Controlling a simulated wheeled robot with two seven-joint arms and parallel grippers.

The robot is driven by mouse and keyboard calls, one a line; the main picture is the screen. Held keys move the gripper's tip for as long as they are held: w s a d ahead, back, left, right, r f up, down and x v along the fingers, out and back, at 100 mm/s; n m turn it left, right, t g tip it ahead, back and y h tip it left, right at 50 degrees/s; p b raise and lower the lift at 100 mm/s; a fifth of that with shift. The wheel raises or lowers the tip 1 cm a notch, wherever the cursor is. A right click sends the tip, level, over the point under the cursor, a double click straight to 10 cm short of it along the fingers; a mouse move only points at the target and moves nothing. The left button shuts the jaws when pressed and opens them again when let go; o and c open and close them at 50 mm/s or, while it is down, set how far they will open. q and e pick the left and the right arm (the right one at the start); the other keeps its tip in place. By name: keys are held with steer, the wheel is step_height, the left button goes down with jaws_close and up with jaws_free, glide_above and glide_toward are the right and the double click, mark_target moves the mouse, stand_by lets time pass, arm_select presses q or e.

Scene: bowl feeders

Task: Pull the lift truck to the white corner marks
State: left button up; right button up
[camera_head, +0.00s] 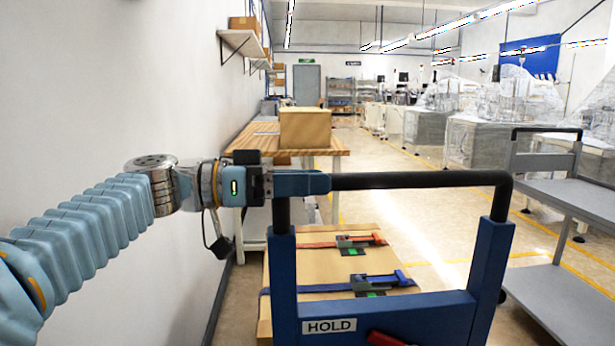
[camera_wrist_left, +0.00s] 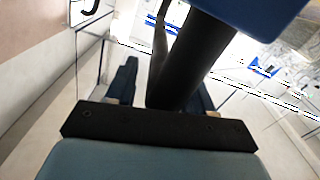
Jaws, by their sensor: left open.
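The lift truck has a blue upright frame (camera_head: 400,315) with a HOLD label and a black tubular push handle (camera_head: 420,180) on top. A wooden-coloured load (camera_head: 335,265) with red and blue straps is beyond the frame. My left gripper (camera_head: 322,183) is at the handle's left corner, with its jaws open. Its finger hides part of the bar. In the left wrist view the black handle tube (camera_wrist_left: 190,62) runs close in front of the palm; contact is unclear. My right gripper is not in view. I cannot make out white corner marks.
A grey shelf cart (camera_head: 565,200) stands close on the right. A wooden workbench (camera_head: 250,140) with a cardboard box (camera_head: 305,127) is behind, along the left wall. Wrapped machines (camera_head: 480,140) line the right. The central aisle with yellow lines is free.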

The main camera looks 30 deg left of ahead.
arm_select(q)
steer(key=shift+d, duration=0.1)
jaws_close()
stand_by(0.3)
